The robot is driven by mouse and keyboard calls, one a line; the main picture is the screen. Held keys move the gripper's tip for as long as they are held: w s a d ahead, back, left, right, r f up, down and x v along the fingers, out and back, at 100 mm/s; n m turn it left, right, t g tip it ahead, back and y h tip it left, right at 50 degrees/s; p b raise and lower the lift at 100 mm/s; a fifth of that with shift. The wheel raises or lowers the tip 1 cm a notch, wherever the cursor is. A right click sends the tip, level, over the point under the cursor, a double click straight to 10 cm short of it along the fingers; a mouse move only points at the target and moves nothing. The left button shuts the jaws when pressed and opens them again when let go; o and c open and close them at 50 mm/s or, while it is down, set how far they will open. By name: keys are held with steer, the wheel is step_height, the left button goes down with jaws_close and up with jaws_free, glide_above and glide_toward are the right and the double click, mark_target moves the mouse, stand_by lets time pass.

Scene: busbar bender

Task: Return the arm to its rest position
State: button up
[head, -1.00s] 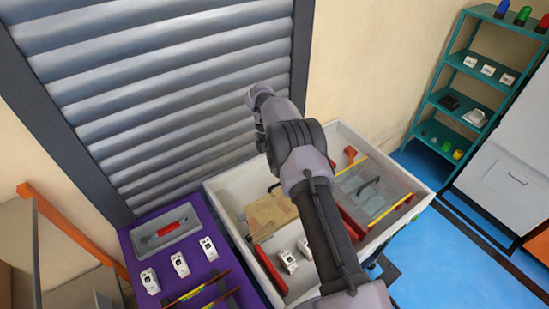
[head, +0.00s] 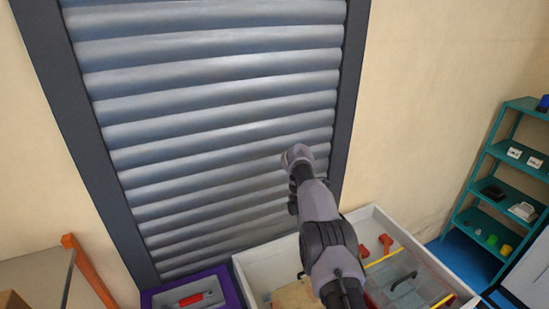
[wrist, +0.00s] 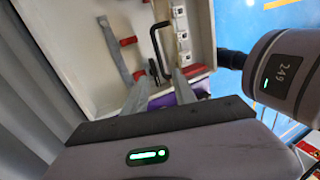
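My arm reaches up and forward in the head view, over the white bin (head: 376,213), with its wrist end in front of the grey roller shutter (head: 210,110). The fingers cannot be made out in the head view. In the wrist view my gripper (wrist: 160,84) shows two grey fingers standing apart with nothing held between them. Beyond the fingers lies the inside of the white bin, with a black handle (wrist: 155,48) in it. The gripper is apart from the bin's contents.
A purple stand (head: 228,290) with a red-handled tool (head: 190,299) is at the lower left, beside the bin. A teal shelf (head: 474,212) with small items stands at the right. An orange-framed rack (head: 88,270) is at the far left. Blue floor shows by the shelf.

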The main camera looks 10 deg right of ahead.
steer(key=s+a+r+m+t+y+b, duration=0.1)
steer(key=s+a+r+m+t+b, duration=0.15)
steer(key=s+r+m+b, duration=0.45)
steer(key=s+a+r+m+t+y+b, duration=0.1)
steer(key=s+r+m+t+b, duration=0.2)
steer(key=s+r+m+b, duration=0.35)
steer(key=s+a+f+m+t+b, duration=0.2)
steer(key=s+f+m+b, duration=0.3)
steer(key=s, duration=0.6)
steer(key=s+a+f+m+t+y+b, duration=0.1)
steer(key=s+f+m+t+b, duration=0.1)
steer(key=s+f+m+b, duration=0.4)
steer(key=s+f+m, duration=0.1)
steer(key=s+f, duration=0.3)
steer(key=s, duration=0.1)
steer(key=shift+s+a, duration=0.25)
steer(key=shift+a, duration=0.1)
steer(key=shift+d, duration=0.1)
